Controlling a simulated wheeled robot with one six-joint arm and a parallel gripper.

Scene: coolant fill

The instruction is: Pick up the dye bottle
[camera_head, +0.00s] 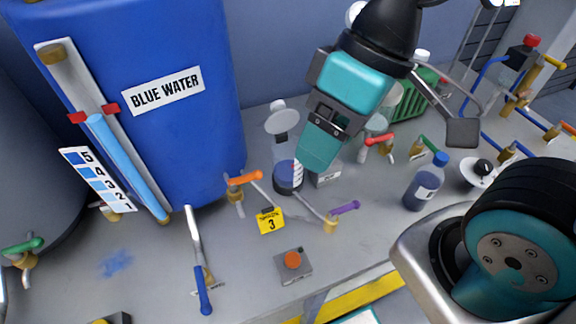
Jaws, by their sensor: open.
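The dye bottle (425,182) is most likely the small dark blue bottle with a blue cap and a pale label. It stands upright on the grey bench, right of the middle. My gripper (389,145) hangs from the top of the picture, up and left of this bottle. It is open, with a dark pad on its right side and a teal part on its left. Nothing shows held between them. The dark pad appears above the bottle in the picture, apart from it. How far apart in depth I cannot tell.
A large blue tank (180,145) marked BLUE WATER fills the left. My arm joint covers the lower right.

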